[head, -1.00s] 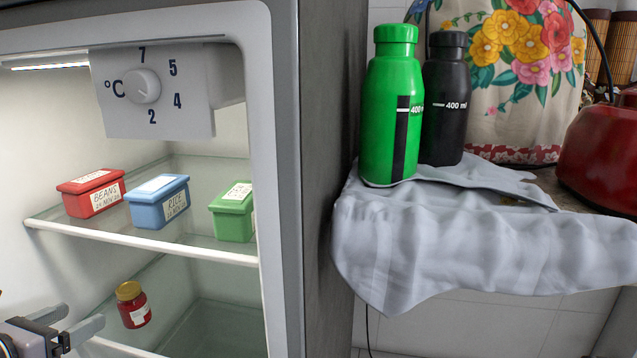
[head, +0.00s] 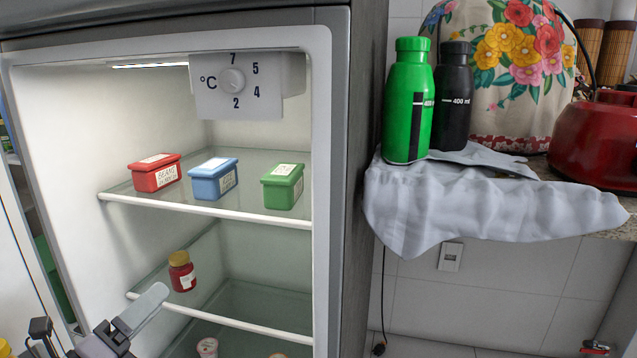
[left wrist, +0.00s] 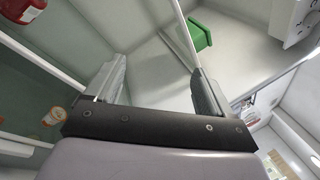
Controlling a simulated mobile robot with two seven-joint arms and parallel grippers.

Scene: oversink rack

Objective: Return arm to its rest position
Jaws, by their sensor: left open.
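My left gripper (head: 100,315) shows at the lower left of the head view, in front of the open fridge (head: 322,150). Its two fingers stand apart with nothing between them. The left wrist view also shows the gripper (left wrist: 160,82) open and empty, with shelf edges and fridge walls beyond. My right gripper is in neither view.
A red jar (head: 181,272) stands on a lower shelf, near the left fingers in the picture. Red (head: 155,174), blue (head: 213,180) and green (head: 283,187) boxes stand on the shelf above. Green (head: 408,105) and black (head: 454,100) bottles stand on a cloth (head: 480,205) at right.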

